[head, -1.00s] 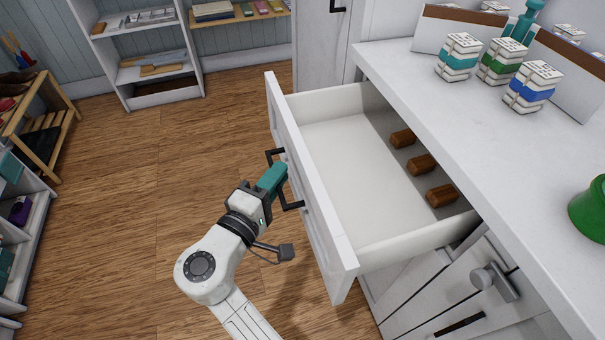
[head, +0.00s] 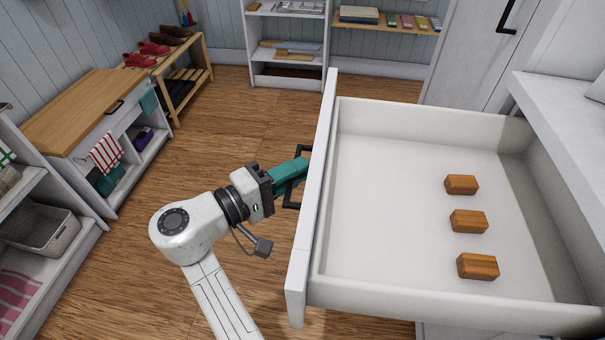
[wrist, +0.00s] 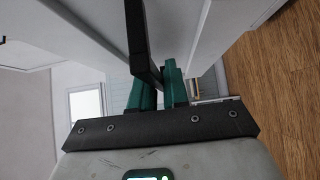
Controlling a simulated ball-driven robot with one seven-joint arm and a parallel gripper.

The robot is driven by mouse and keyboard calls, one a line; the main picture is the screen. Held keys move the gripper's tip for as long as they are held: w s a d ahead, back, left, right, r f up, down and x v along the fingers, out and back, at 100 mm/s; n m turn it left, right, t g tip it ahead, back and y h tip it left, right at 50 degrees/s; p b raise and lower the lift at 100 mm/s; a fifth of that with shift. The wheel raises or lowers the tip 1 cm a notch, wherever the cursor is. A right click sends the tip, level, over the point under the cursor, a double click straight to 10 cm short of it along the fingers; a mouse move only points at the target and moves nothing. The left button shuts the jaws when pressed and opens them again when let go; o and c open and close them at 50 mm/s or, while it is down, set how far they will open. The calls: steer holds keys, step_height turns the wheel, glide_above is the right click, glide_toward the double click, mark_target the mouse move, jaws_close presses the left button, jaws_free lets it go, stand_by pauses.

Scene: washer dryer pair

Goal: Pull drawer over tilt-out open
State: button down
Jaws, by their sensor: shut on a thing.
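The white drawer (head: 390,240) is pulled far out from the counter in the head view, its inside in plain sight. Its black bar handle (head: 291,203) is on the front panel (head: 313,215), facing left. My gripper (head: 300,170) has teal fingers and is shut on the handle, coming from the left. In the wrist view the dark handle bar (wrist: 143,45) runs between the teal fingers (wrist: 160,88). The fingertips are partly hidden by the handle. The tilt-out is not clearly visible under the drawer in the head view.
Several brown wooden blocks, such as the middle one (head: 468,221), lie in the drawer. The white counter (head: 560,120) is at the right. A wood-topped cabinet (head: 75,115), a shoe rack (head: 190,70) and shelves (head: 290,50) line the room. The wooden floor (head: 150,180) left of my arm is clear.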

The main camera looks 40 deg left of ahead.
steer(key=shift+f, duration=0.1)
steer(key=c, duration=1.2)
jaws_free()
steer(key=s+a+p, duration=0.1)
steer(key=s+a, duration=0.1)
steer(key=s, duration=0.8)
steer(key=shift+s, duration=0.3)
steer(key=shift+s, duration=0.1)
